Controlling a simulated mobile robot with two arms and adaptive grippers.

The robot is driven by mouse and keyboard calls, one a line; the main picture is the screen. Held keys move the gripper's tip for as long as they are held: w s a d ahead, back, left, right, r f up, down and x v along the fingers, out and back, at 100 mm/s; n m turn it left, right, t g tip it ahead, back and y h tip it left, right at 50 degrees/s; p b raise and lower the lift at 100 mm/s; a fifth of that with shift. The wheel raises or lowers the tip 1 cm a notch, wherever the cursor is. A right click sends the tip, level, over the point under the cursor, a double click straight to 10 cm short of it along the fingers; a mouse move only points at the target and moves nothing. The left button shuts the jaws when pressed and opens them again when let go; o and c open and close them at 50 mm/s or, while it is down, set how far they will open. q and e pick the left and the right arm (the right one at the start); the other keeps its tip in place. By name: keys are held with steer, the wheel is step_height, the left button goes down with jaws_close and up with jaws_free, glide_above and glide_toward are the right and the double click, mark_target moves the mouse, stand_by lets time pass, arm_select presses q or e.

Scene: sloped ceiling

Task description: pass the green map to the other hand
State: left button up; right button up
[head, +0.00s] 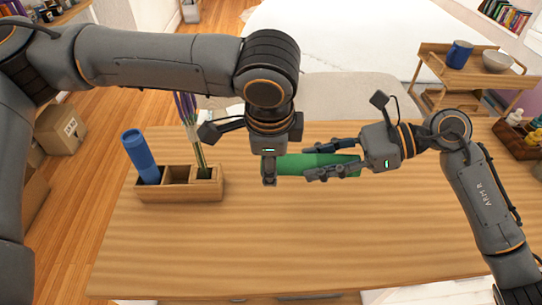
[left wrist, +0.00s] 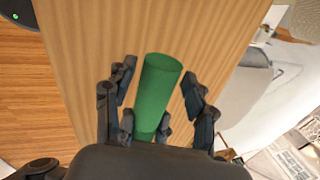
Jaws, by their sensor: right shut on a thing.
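The green map (head: 350,166) is a rolled tube lying roughly level above the table. My right gripper (head: 318,160) comes from the right and is shut on it, fingers on either side. My left gripper (head: 269,178) points down over the tube's left end. In the left wrist view the green map (left wrist: 157,95) stands between the fingers of my left gripper (left wrist: 158,95), with gaps on both sides, so that gripper is open. The tube's lower part there is partly hidden by my gripper.
A wooden organizer (head: 190,196) stands at the table's left, holding a tilted blue tube (head: 139,157) and tall thin stems (head: 189,125); its middle compartment looks empty. The front of the wooden table (head: 260,245) is clear. A side cart with a blue mug (head: 460,54) and bowl (head: 497,60) is behind right.

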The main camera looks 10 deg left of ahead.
arm_select(q)
steer(key=c, duration=0.8)
arm_select(e)
steer(key=o, duration=1.2)
